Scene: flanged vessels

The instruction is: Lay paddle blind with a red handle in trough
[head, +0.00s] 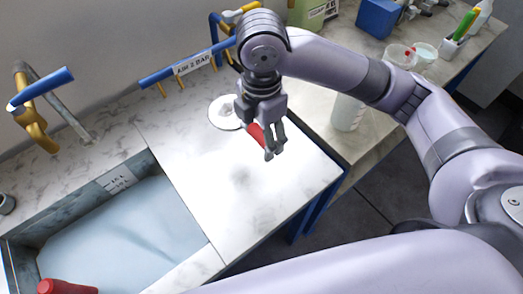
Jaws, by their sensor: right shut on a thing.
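My right gripper (267,137) is shut on a red handle (257,136), above the marble worktop. Its fingers hide part of the handle. A round pale disc (224,113) shows just left of the gripper. I cannot tell whether it is joined to the red handle or lies on the worktop. The trough (145,163) is a sunken basin at the lower left, with a pale blue inside and a volume label on its back wall. The gripper is to the right of it, apart from it. My left gripper is not in view.
A blue-handled tap (42,88) stands behind the trough. A blue bar labelled for air (190,66) runs along the wall. A red object (66,287) is at the bottom left edge. A white bottle (347,112) stands on the right bench. The worktop (205,165) beside the trough is clear.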

